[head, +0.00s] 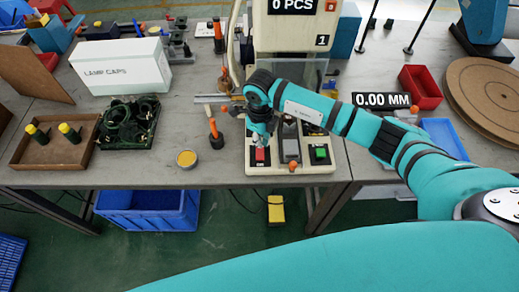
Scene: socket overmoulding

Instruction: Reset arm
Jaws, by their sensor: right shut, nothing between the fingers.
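My right arm (345,118) comes in from the right and reaches over the grey bench to the machine. Its gripper (262,138) is shut and empty, just above the red button (261,155) on the machine's cream base (303,172). I cannot tell whether the fingertips touch the button. A green button (320,153) sits to the right on the same base. My left gripper is not in view.
On the bench (130,172) are a white LAMP CAPS box (122,68), a brown tray (50,153) with two yellow-topped plugs, a dark green fixture (127,122), a screwdriver (214,133) and a red bin (420,88). A blue crate (150,215) stands below. The front left bench edge is clear.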

